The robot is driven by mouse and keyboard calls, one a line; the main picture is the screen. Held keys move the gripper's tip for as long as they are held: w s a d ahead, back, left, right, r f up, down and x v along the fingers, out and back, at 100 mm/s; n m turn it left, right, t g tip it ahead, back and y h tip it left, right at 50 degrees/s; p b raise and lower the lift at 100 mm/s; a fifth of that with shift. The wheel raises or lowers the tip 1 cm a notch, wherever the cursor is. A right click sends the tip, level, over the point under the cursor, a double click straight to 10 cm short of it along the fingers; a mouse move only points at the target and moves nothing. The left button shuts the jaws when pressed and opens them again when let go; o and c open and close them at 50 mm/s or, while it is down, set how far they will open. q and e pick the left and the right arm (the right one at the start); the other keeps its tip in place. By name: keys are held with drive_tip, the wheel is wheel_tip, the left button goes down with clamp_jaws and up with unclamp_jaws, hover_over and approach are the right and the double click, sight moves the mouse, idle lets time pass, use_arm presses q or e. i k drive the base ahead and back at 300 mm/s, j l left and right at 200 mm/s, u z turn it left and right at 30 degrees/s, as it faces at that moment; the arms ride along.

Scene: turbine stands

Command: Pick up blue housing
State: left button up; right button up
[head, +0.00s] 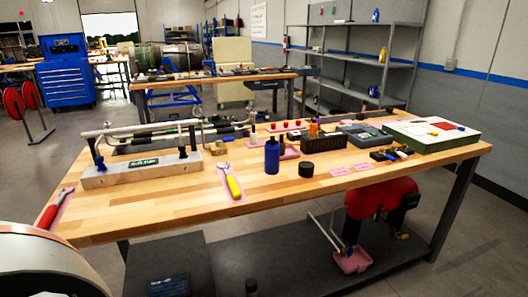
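A dark blue upright cylinder (272,157) with a narrower top stands on the wooden workbench (190,201), near the middle. It is the thing that best fits the blue housing, but I cannot be sure of this from its shape. It is fully visible, with nothing touching its front. A short black cylinder (306,169) stands apart from it to the right. Neither of my grippers is in view.
A yellow-handled wrench (233,187) lies left of the blue cylinder. A pipe fixture on a pale base (139,171) stands further left, near a red-handled tool (50,215). Small parts and a green-sided box (433,146) fill the right. The bench front is mostly clear.

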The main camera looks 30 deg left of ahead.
sight(272, 153)
drive_tip(key=u, duration=1)
